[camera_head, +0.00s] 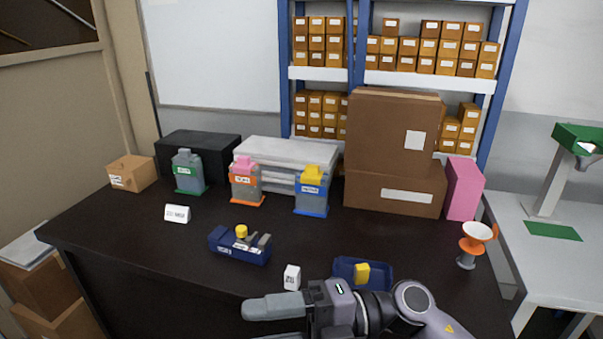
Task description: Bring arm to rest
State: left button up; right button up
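My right arm comes in at the bottom right, low over the front of the dark table (110,225). Its gripper (268,325) points left near the bottom edge of the view. One grey finger shows whole and the other is partly cut off, with a gap between them. I see nothing held in that gap. My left arm and gripper are out of view.
A blue tray with a yellow block (362,273) and a small white block (292,277) lie close behind my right arm. A navy holder (240,246) sits left of them. An orange-and-white funnel stand (474,242) is at right. Bins and cardboard boxes (392,135) stand behind.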

jog(key=w+d+f+m+t+h, duration=0.2)
jog(key=d+f+m+t, duration=0.15)
jog(key=m+t, duration=0.4)
jog(key=w+d+f+m+t+h+p, duration=0.1)
jog(key=w+d+f+m+t+h, duration=0.15)
jog(key=d+m+t, duration=0.5)
jog(key=w+d+f+m+t+h, duration=0.25)
jog(key=m+t, duration=0.35)
jog(key=m, duration=0.4)
jog(key=s+d+f+m+g+h, duration=0.3)
jog(key=s+d+f+m+h, duration=0.1)
jog(key=s+f, duration=0.3)
jog(key=s+d+f+m+g+h, duration=0.4)
jog(key=s+d+f, duration=0.3)
jog(key=f, duration=0.5)
jog(key=shift+f+h+p, duration=0.2)
jog(key=shift+h+p, duration=0.1)
jog(key=shift+h, duration=0.2)
